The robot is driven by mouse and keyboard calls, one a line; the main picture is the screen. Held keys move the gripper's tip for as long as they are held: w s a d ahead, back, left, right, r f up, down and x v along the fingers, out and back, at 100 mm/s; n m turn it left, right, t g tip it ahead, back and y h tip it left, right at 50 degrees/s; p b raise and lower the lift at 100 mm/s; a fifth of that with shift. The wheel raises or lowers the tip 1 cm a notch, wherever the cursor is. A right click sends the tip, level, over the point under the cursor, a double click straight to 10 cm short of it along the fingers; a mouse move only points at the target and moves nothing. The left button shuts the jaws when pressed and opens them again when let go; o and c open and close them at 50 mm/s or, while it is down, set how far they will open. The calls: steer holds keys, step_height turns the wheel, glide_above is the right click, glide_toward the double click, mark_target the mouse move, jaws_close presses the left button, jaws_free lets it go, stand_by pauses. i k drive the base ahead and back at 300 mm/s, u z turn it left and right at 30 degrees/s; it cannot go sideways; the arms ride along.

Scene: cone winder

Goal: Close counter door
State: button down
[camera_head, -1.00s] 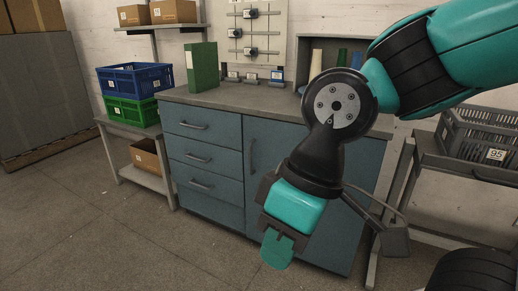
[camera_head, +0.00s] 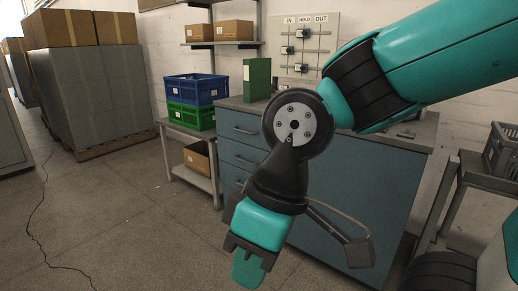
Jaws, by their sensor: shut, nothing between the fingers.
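The blue-grey counter (camera_head: 398,128) stands ahead, with its drawers (camera_head: 239,151) at the left of its front. The counter door (camera_head: 370,190) is the broad blue-grey panel to the right of the drawers. It looks flush with the front, with no gap that I can see. My arm covers its left part, and its handle does not show. My gripper (camera_head: 247,268) points down at the lower middle, in front of the counter in the picture. It is shut and holds nothing. I cannot tell its distance from the door.
A blue crate (camera_head: 196,88) sits on a green crate (camera_head: 191,115) on a side table (camera_head: 190,175) at left. A green binder (camera_head: 257,80) stands on the counter. Wrapped pallet stacks (camera_head: 95,95) are at far left. A grey rack (camera_head: 480,180) is at right.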

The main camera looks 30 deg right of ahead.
mark_target(374, 183)
steer(key=u, duration=0.1)
steer(key=i, duration=0.85)
steer(key=z, duration=0.75)
